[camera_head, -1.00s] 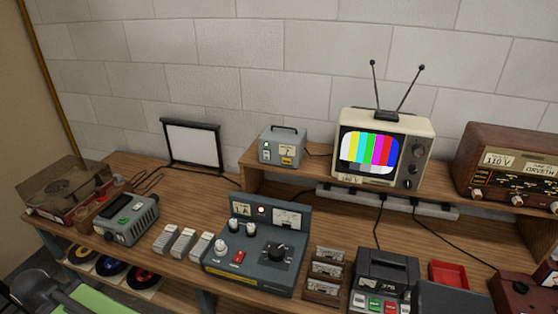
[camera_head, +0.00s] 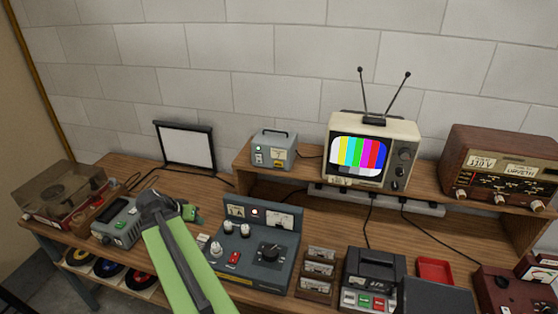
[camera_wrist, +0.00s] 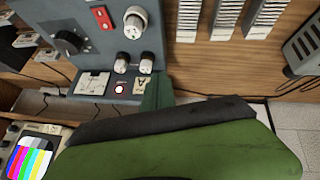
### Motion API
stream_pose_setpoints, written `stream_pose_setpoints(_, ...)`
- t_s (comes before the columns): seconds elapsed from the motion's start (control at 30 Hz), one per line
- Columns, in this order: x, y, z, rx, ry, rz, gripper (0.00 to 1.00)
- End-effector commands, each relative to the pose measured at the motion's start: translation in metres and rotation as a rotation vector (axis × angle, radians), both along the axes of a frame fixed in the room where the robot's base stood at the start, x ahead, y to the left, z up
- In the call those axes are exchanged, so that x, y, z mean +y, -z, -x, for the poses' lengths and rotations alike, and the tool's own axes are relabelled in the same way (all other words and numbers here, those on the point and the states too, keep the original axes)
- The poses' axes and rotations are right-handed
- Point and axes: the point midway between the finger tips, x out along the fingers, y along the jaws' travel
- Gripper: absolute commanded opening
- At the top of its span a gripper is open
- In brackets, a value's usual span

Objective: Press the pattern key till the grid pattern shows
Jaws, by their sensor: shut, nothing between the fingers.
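The television (camera_head: 368,150) stands on the raised shelf and its screen shows vertical colour bars, not a grid. It also shows in the wrist view (camera_wrist: 28,155), at the lower left. A small grey box (camera_head: 273,150) with a handle, a small light-and-green control and a yellow label stands left of it. I cannot read which key is the pattern key. My gripper (camera_head: 190,212) is shut and empty, above the bench left of the dark control panel (camera_head: 262,240). In the wrist view its green tip (camera_wrist: 155,92) overlaps the panel's meter edge; no contact can be made out.
The control panel has knobs, a red switch and a lit red lamp. A grey device (camera_head: 117,222) and a record player (camera_head: 62,188) lie left, a framed white screen (camera_head: 185,146) behind. A cassette recorder (camera_head: 372,275), a red tray (camera_head: 435,270) and a wooden radio (camera_head: 500,170) are right.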

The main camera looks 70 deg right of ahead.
Motion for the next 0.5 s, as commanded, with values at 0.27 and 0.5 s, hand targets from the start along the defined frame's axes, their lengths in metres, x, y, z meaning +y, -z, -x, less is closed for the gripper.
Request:
stream_pose_setpoints(0.27,-0.125,-0.060,0.128,-0.104,0.407,0.266,0.00)
stream_pose_setpoints(0.5,-0.165,-0.084,0.189,-0.147,0.559,0.391,0.00)
